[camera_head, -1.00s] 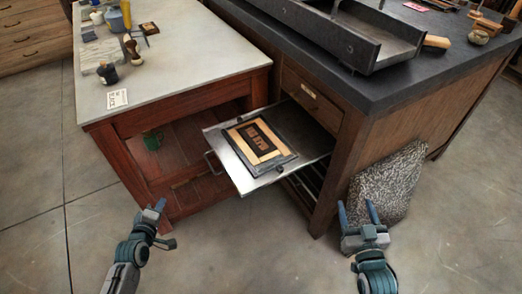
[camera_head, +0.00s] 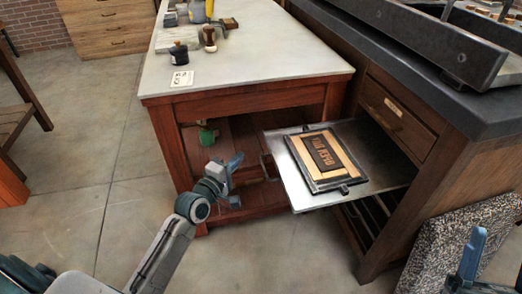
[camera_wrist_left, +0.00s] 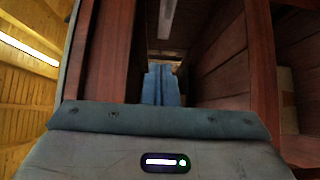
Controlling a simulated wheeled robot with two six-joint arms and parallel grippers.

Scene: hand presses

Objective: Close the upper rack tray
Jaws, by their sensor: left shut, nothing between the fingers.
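The upper rack tray (camera_head: 292,186) is a flat metal sheet pulled out from the dark wooden cabinet, below its drawer. A framed block of type (camera_head: 325,158) lies on it. The tray's handle (camera_head: 265,167) is at its left front end. My left gripper (camera_head: 233,163) is shut and empty, left of the handle and apart from it, in front of the red-brown table. Its closed fingers also show in the left wrist view (camera_wrist_left: 161,85), with wooden panels beyond. My right gripper (camera_head: 492,268) is partly cut off at the lower right, its fingers apart.
The pale-topped table (camera_head: 255,70) stands left of the cabinet (camera_head: 430,160), with bottles on top and a green item (camera_head: 207,134) on its shelf. A speckled block (camera_head: 455,243) leans by the cabinet. The floor in front of the tray is clear.

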